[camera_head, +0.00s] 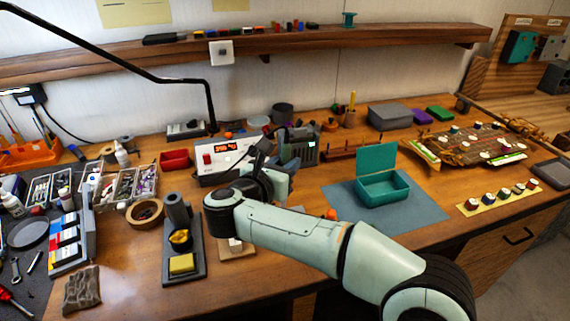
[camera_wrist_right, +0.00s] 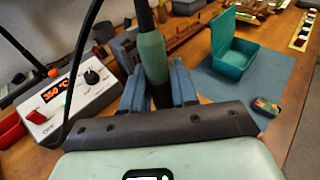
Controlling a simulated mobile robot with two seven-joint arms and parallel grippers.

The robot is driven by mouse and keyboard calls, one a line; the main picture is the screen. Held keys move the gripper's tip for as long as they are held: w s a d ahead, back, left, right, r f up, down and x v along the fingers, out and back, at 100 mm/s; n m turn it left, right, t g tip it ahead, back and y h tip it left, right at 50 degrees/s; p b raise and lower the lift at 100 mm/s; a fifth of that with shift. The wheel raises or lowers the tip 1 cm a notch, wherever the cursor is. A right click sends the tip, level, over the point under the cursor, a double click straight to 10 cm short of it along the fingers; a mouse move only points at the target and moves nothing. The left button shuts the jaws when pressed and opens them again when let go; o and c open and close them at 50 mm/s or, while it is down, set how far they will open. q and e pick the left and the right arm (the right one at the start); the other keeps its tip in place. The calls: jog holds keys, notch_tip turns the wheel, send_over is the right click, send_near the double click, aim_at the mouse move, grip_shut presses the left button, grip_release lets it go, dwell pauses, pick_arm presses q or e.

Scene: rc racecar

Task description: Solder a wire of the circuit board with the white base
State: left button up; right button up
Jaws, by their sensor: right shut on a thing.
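My right gripper (camera_head: 266,165) is over the middle of the bench, in front of the white soldering station (camera_head: 226,156). In the right wrist view my right gripper (camera_wrist_right: 158,88) is shut on the green handle of the soldering iron (camera_wrist_right: 152,58), with one blue-grey finger on each side. The iron's tip is not visible. The iron stand (camera_head: 183,245) with a yellow sponge stands left of my forearm. A small board with a white part (camera_head: 236,245) lies partly hidden under my forearm; I cannot make out its wires. My left gripper is not in view.
An open teal box (camera_head: 383,190) sits on a blue mat (camera_head: 425,208) to the right. A tape roll (camera_head: 145,212) and parts trays (camera_head: 130,185) crowd the left. A black lamp arm (camera_head: 150,75) crosses above. A wooden shelf (camera_head: 330,38) runs along the wall.

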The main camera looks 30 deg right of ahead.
aim_at(286, 140)
jog(key=shift+r+p, duration=1.65)
jog(key=shift+r, duration=1.15)
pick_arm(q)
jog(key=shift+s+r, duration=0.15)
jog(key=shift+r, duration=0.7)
pick_arm(e)
jog(key=shift+r, duration=0.15)
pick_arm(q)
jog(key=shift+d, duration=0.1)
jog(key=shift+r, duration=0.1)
